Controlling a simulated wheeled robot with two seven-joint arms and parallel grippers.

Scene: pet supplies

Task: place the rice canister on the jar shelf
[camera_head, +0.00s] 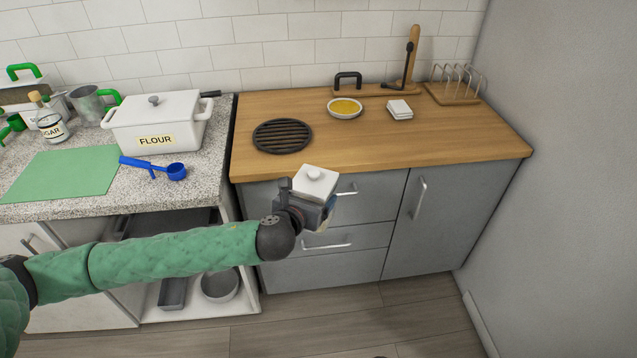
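My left arm comes in from the left, and its gripper (313,212) is in front of the wooden counter's front edge, before the grey drawers. A white square canister with a knobbed lid (316,181) is at the gripper, which appears closed around it. The canister looks upright and is held in the air. No rice label shows on its visible side, and its lower part is hidden by the gripper. I cannot make out which thing is the jar shelf. My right gripper is not in view.
A flour box (157,124), blue scoop (154,168) and green mat (62,174) lie on the speckled counter. The wooden counter's front right is clear.

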